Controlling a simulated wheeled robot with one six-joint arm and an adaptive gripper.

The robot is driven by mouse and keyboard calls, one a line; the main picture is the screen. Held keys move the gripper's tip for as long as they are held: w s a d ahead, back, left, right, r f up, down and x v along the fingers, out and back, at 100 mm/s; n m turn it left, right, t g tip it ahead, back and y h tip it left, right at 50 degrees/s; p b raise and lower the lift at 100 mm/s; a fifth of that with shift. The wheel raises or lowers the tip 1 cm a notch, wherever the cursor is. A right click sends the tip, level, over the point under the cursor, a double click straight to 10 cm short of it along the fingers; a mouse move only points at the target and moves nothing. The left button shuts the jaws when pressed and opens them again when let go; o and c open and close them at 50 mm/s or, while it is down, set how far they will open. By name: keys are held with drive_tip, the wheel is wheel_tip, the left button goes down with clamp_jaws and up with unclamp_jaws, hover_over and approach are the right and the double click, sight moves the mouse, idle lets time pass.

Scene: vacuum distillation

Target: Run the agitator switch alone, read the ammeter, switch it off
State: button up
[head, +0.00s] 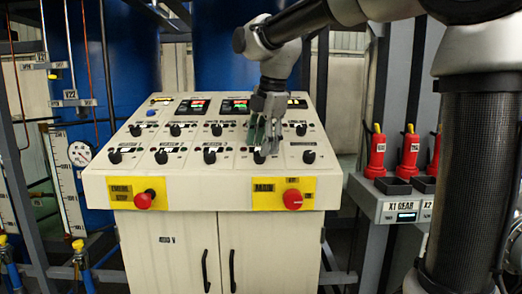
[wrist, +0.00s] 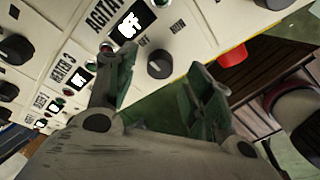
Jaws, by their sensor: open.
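The agitator switch is a black rotary knob (wrist: 160,64) on the sloped white panel, with OFF and RUN marks beside it. In the head view my gripper (head: 267,140) is over the front knob row, right of the panel's middle. Lit meters (head: 195,106) sit at the panel's top; which is the ammeter is unreadable.
A red button (head: 144,200) and another red button (head: 293,199) on yellow plates stick out from the panel's front. Other black knobs (head: 115,157) flank my gripper. Blue tanks (head: 230,50) stand behind.

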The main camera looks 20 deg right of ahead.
sight(260, 157)
drive_tip(key=shift+x, duration=1.35)
drive_tip(key=c, duration=1)
drive_tip(key=shift+m, duration=0.3)
drive_tip(key=m+t, duration=0.1)
drive_tip(key=m, duration=0.4)
drive_tip(key=shift+s, duration=0.2)
drive_tip(key=m+t, duration=0.1)
drive_tip(key=m, duration=0.5)
drive_tip(key=shift+s, duration=0.1)
